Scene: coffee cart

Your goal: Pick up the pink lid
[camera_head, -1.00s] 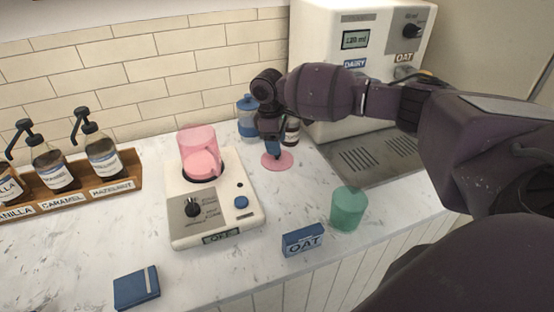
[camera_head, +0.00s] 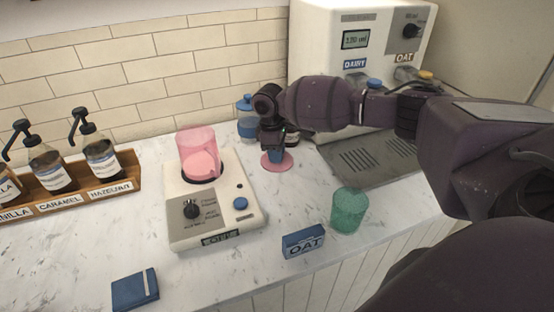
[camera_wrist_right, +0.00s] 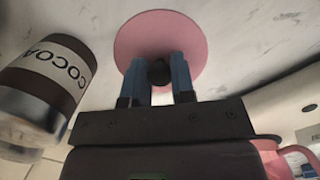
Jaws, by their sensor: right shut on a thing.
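The pink lid (camera_head: 287,164) is a flat round disc on the marble counter, right of the white blender base. It also fills the top middle of the right wrist view (camera_wrist_right: 135,35), where a dark round knob (camera_wrist_right: 159,74) stands at its centre. My right gripper (camera_head: 276,158) points down over the lid. In the wrist view its blue fingertips (camera_wrist_right: 160,72) are closed on the knob from both sides. The lid appears to be at counter level; I cannot tell if there is a gap beneath it. My left gripper is not in view.
A cocoa jar (camera_wrist_right: 45,85) stands close beside the gripper. A blue-topped bottle (camera_head: 246,118) is behind it. The white blender base (camera_head: 213,215) with a pink cup (camera_head: 197,145) is left. A green cup (camera_head: 347,212) and OAT box (camera_head: 303,241) are in front. A white dispenser (camera_head: 318,60) stands behind right.

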